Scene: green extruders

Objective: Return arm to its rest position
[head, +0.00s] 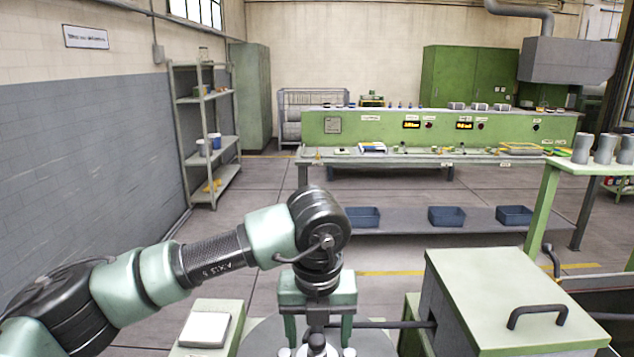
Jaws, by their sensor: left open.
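My left arm comes in from the left, bends at a dark joint in the middle of the head view and points down. My left gripper (318,338) hangs at its end, with its two green fingers apart. It is over a round grey surface (262,338) at the bottom centre. A dark upright part with a light, rounded top stands between and below the fingers; I cannot tell whether they touch it. My right arm and right gripper are not in view.
A green-topped box with a black handle (537,312) stands close on the right. A small stand with a pale square plate (205,328) is at the lower left. Farther off are a green control bench (440,127), blue bins (446,216) and a shelf rack (208,130). Open floor lies between.

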